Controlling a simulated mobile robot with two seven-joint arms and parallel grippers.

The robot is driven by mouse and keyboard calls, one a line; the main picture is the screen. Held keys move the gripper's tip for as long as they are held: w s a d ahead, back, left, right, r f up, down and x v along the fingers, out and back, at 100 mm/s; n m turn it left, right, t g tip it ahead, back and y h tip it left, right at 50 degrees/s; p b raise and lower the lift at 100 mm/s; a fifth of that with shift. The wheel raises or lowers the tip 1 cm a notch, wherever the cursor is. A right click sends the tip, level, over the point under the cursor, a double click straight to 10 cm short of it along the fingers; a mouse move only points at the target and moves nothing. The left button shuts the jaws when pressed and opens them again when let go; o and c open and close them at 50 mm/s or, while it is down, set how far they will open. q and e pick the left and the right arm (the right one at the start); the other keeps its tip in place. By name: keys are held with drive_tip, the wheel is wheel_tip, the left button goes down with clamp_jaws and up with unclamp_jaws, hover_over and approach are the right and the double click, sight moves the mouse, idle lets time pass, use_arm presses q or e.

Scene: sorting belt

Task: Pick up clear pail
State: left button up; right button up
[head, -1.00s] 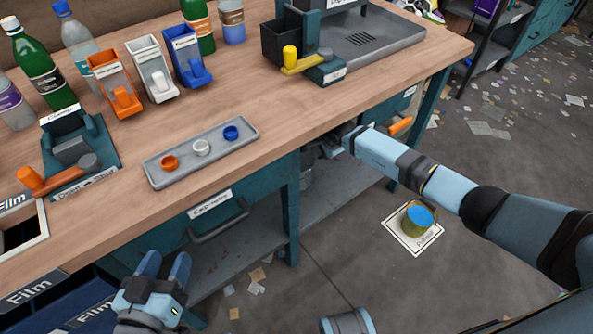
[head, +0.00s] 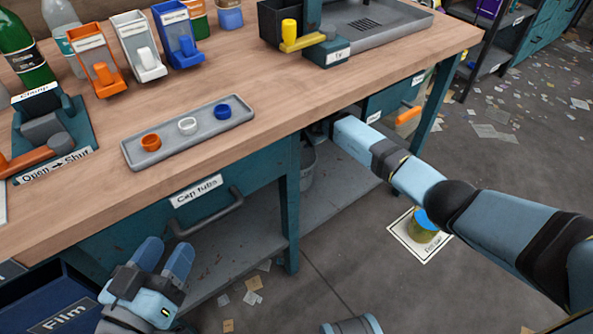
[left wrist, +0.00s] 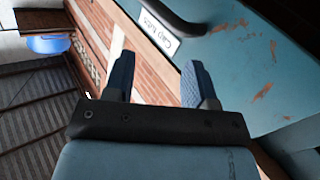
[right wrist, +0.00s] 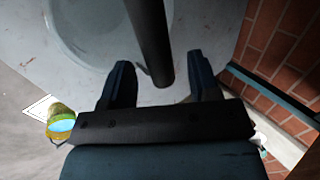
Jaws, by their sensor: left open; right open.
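A greyish see-through pail (head: 308,168) stands on the bench's lower shelf, partly hidden by the bench leg and my right arm. In the right wrist view its round pale rim (right wrist: 62,45) appears beyond the fingers. A dark bar (right wrist: 150,25), perhaps the pail's handle grip, runs between the open fingers of my right gripper (right wrist: 158,62); I cannot tell whether they touch it. In the head view the right fingertips are hidden at the bench edge. My left gripper (head: 163,258) is open and empty in front of the drawer.
A yellow pail with a blue top (head: 424,226) stands on a labelled floor card, partly behind my right arm. The bench top (head: 290,95) overhangs the shelf (head: 335,190). A cap tray (head: 215,120) lies on the bench. A teal leg (head: 290,215) stands left of the pail.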

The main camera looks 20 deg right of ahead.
drive_tip(key=shift+w+f, duration=0.1)
drive_tip(key=shift+f, duration=0.05)
use_arm(q)
drive_tip(key=shift+f, duration=0.3)
use_arm(e)
clamp_jaws()
